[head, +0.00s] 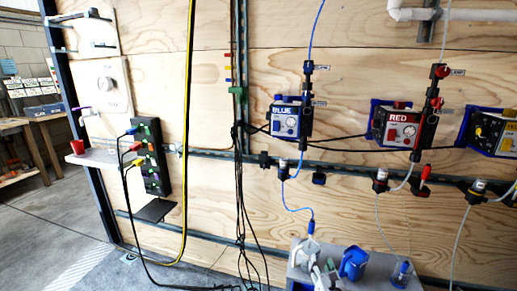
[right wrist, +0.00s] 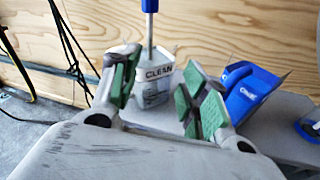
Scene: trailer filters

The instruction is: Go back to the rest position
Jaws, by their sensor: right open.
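My right gripper (head: 325,274) is low in the head view, in front of a grey shelf (head: 378,262). In the right wrist view its two green-padded fingers (right wrist: 165,92) are spread apart with nothing held between them. A white container marked CLEAN (right wrist: 158,72) stands just beyond the fingers, with a blue-topped stem (right wrist: 150,25) upright in it. I cannot tell whether a finger touches the container. A blue holder (right wrist: 245,92) sits to the right of the fingers; it also shows in the head view (head: 354,263). My left gripper is not in view.
Blue (head: 286,118) and red (head: 399,130) boxes with valves hang on the plywood wall. A blue tube (head: 296,209) and several black cables hang down it. A blue-based item (head: 402,273) stands on the shelf's right. A black panel (head: 150,157) with plugs is at left.

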